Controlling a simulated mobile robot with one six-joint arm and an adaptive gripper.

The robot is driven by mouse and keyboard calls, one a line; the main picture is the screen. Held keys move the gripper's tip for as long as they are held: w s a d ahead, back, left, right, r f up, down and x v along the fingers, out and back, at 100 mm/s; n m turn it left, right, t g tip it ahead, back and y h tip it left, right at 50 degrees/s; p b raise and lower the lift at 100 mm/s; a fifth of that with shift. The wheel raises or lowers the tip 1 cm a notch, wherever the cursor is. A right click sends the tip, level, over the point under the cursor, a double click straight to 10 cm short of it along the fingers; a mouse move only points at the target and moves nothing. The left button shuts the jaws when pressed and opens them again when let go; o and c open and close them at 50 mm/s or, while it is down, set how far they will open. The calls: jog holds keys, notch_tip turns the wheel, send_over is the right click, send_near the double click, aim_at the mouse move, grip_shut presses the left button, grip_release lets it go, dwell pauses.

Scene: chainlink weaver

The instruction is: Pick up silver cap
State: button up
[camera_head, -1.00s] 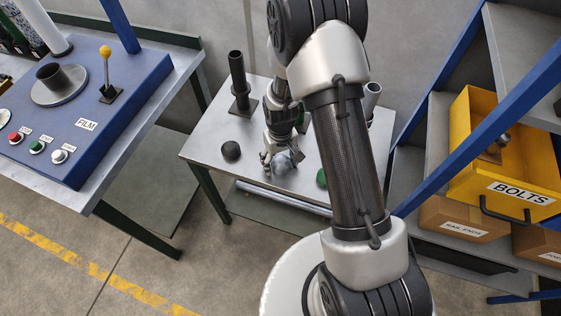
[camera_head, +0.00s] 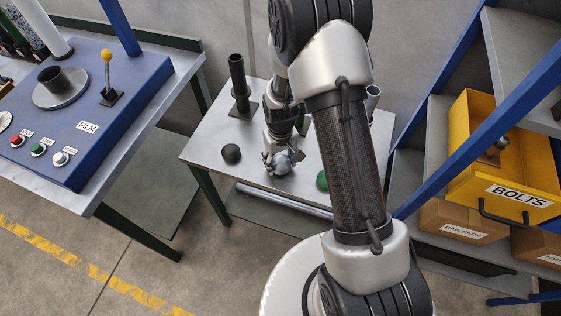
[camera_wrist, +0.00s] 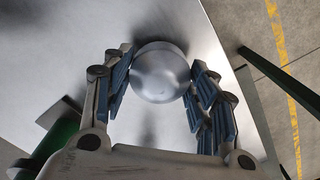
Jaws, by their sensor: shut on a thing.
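The silver cap (camera_wrist: 160,73) is a round, domed, brushed-metal piece, seen between my fingers in the wrist view. It also shows in the head view (camera_head: 283,165) at the gripper's tip. My gripper (camera_head: 276,160) is shut on the cap, with blue-padded fingers on both sides of it in the wrist view (camera_wrist: 160,85). The cap is over the small grey metal table (camera_head: 213,146); how far above the top it is I cannot tell exactly. My arm hides part of the table's right side.
A black cap (camera_head: 231,154) lies left of my gripper and a green cap (camera_head: 322,180) lies right. A dark post (camera_head: 238,80) stands at the table's back. A blue FILM console (camera_head: 90,110) is at left; a yellow BOLTS bin (camera_head: 470,170) is on the right shelf.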

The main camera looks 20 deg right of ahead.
aim_at(281, 159)
notch_tip(281, 159, up, 18)
jog(key=p, duration=0.5)
jog(key=shift+r, duration=0.2)
